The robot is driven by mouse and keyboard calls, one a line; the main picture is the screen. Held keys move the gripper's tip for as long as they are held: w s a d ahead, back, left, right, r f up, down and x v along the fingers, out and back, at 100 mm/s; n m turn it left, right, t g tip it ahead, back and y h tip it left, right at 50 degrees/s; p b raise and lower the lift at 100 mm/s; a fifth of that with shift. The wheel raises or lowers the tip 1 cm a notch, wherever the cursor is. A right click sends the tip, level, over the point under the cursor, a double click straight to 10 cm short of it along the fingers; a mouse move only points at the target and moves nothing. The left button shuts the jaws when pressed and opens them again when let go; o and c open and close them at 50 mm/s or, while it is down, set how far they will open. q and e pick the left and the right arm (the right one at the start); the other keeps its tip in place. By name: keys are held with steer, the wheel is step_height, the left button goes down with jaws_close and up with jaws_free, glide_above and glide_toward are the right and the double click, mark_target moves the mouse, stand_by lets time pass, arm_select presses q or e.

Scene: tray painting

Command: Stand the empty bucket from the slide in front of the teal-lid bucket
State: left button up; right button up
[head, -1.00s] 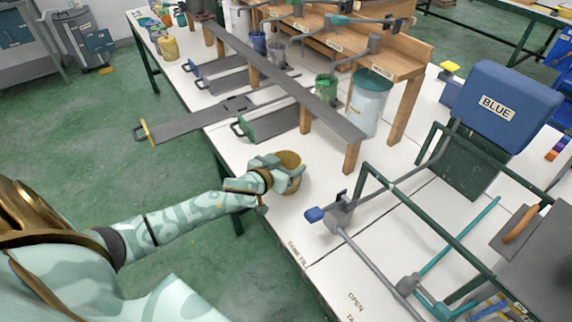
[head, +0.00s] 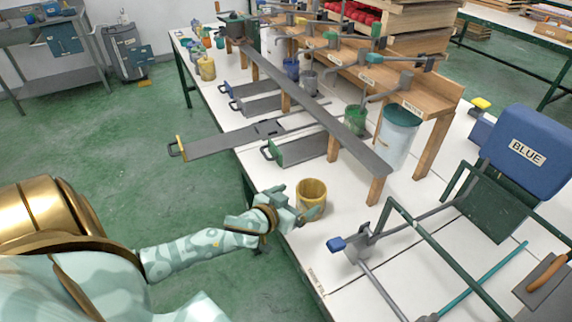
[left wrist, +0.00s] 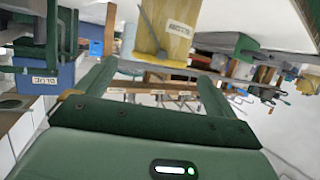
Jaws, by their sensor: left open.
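The empty yellow bucket (head: 311,200) stands upright near the table's front edge in the head view, and its open top shows. The teal-lid bucket (head: 398,137), pale with a teal lid, stands farther back, by the wooden rack's near end. My left gripper (head: 293,207) is open at the near left side of the yellow bucket, its fingers pointing toward it. In the left wrist view, which is upside down, a yellow labelled surface (left wrist: 172,32), apparently this bucket, shows beyond the open fingers. My right gripper is not in view.
The grey slide (head: 215,142) lies across the table's left edge. A long grey rail (head: 310,110) on wooden legs runs behind the bucket, one leg (head: 375,190) close to it. A green frame (head: 430,245) and a blue-handled grey fitting (head: 355,243) stand to the right.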

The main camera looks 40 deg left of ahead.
arm_select(q)
steer(key=shift+p+v, duration=0.3)
steer(key=shift+v, duration=1.7)
